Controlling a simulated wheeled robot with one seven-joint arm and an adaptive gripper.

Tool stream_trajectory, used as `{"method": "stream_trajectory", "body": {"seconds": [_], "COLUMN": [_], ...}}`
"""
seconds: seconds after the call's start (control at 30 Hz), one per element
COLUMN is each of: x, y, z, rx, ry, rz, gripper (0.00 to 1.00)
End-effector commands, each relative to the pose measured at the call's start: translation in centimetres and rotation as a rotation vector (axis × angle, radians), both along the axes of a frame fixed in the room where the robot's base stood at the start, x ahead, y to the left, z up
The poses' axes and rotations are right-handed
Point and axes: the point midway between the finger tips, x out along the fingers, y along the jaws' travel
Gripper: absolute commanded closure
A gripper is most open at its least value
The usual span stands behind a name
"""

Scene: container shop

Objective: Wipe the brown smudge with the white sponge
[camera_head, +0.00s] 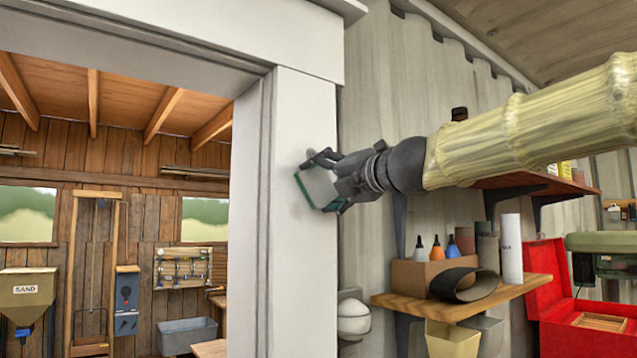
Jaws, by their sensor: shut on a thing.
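My gripper (322,182) is in front of the white door frame (293,250), reaching in from the right. It is shut on the white sponge (319,187), which has a dark green edge along its left side. The sponge is tilted and lies close to the face of the door frame's upright. I cannot tell whether it touches the frame. A grey shadow falls on the frame around the gripper. I see no brown smudge; the surface behind the sponge and gripper is hidden.
Right of the frame, a wooden shelf (465,300) holds a cardboard box with bottles (432,273), a black tube (464,285) and a white roll (511,250). A higher shelf (520,181) sits behind my arm. A red toolbox (560,320) stands far right. The doorway at left is open.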

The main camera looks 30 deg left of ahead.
Motion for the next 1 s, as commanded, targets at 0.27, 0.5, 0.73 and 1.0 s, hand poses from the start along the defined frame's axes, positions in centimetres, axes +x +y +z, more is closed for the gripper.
{"method": "stream_trajectory", "body": {"seconds": [0.27, 0.5, 0.73, 1.0], "x": [0.5, 2.0, 3.3, 3.4], "y": [-0.2, -0.7, -1.0, -1.0], "z": [0.0, 0.0, 0.0, 0.0], "rx": [0.001, 0.001, 0.0, 0.001], "ry": [0.001, 0.001, 0.001, 0.001], "rz": [0.001, 0.001, 0.0, 0.001], "gripper": [0.44, 0.44, 0.44, 0.44]}}
